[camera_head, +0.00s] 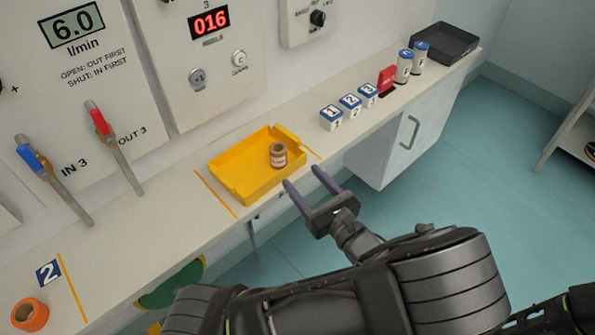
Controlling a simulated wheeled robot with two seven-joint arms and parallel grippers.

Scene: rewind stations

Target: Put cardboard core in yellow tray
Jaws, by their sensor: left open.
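The yellow tray (236,183) lies on the counter below the wall panels. The cardboard core (278,158), a small brown cylinder with a pale label, stands upright inside the tray near its right side. My left gripper (301,176) is open and empty, with its two purple-grey fingers apart. It is just in front of the tray's right front edge, apart from the core in the picture. My right gripper is not in view.
Several numbered blocks (350,106), a red card stand (387,80), two blue-topped cylinders (404,66) and a black tray (446,45) stand farther right. Red (114,148) and blue (53,178) valve handles stand left. An orange roll (29,315) sits at lower left.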

